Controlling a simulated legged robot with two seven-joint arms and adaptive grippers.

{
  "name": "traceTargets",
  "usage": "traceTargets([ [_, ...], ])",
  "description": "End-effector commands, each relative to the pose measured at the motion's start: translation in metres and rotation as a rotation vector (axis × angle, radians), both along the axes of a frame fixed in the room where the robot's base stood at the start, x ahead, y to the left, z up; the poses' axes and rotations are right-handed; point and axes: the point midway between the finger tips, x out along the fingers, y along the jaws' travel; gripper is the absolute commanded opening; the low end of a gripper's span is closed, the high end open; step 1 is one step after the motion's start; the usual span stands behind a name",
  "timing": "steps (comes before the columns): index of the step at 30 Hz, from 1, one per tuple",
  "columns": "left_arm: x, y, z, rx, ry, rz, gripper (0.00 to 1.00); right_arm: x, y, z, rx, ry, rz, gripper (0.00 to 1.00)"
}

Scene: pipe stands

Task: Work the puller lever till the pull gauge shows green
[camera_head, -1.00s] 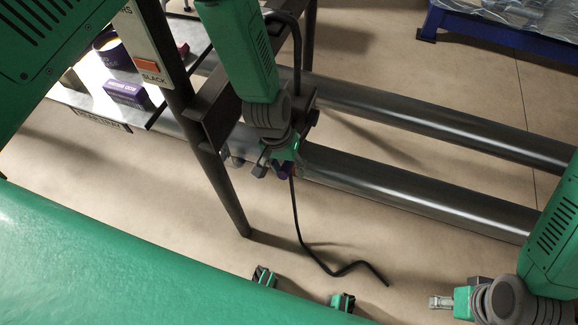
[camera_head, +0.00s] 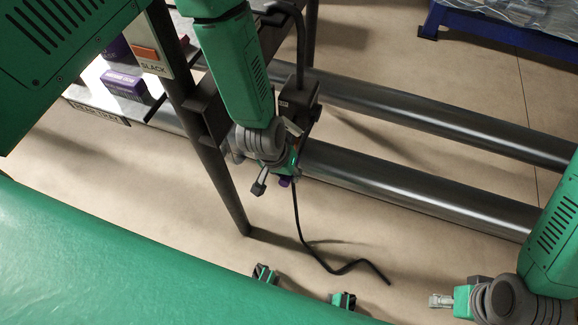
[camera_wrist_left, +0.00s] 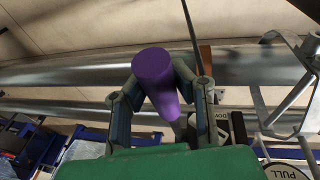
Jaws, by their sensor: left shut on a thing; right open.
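My left gripper (camera_head: 272,172) is shut on the purple lever handle, whose end shows just below it (camera_head: 285,181). In the left wrist view the purple handle (camera_wrist_left: 156,75) stands between the two fingers of my left gripper (camera_wrist_left: 162,92). The dark puller body (camera_head: 299,96) sits behind my left wrist, at the pipes; much of the lever is hidden. The gauge board (camera_head: 150,50) at the upper left reads SLACK below a red-orange marker. My right gripper (camera_head: 440,301) is open and empty at the lower right, far from the lever.
Two grey pipes (camera_head: 430,195) run from the stand to the right. A dark stand post (camera_head: 222,185) is close left of my left gripper. A black cable (camera_head: 305,240) hangs to the floor. Purple boxes (camera_head: 126,85) lie on a shelf at left.

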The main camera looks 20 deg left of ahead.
Motion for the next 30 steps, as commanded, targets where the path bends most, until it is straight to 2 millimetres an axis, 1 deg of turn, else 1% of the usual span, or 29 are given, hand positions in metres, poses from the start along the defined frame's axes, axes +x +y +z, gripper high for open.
traceTargets([
  [1,-0.004,0.002,-0.016,0.001,-0.026,0.002,0.00,0.000,0.000,-0.011,0.000,0.000,0.000,0.44],
  [3,-0.006,0.002,-0.030,0.000,-0.076,0.002,0.00,0.000,0.000,-0.019,0.000,0.000,0.000,0.44],
  [6,-0.006,0.002,-0.049,-0.003,-0.150,0.001,0.00,0.000,0.000,-0.032,0.000,0.000,0.000,0.44],
  [10,-0.004,0.002,-0.067,-0.005,-0.229,0.001,0.00,0.000,0.000,-0.044,0.000,0.000,0.000,0.44],
  [14,-0.003,0.001,-0.074,-0.008,-0.272,0.001,0.00,0.000,0.000,-0.049,0.000,0.000,0.000,0.44],
  [24,-0.003,0.001,-0.072,-0.008,-0.281,0.002,0.00,0.000,0.000,-0.048,0.000,0.000,0.000,0.44],
  [25,-0.003,0.001,-0.072,-0.008,-0.281,0.002,0.28,0.000,0.000,-0.048,0.000,0.000,0.000,0.44],
  [26,-0.003,0.001,-0.072,-0.008,-0.281,0.002,0.39,0.000,0.000,-0.048,0.000,0.000,0.000,0.44],
  [27,-0.003,0.001,-0.072,-0.008,-0.281,0.002,0.44,0.000,0.000,-0.048,0.000,0.000,0.000,0.44],
  [30,-0.003,0.001,-0.072,-0.008,-0.281,0.002,0.44,0.000,0.000,-0.048,0.000,0.000,0.000,0.44],
])
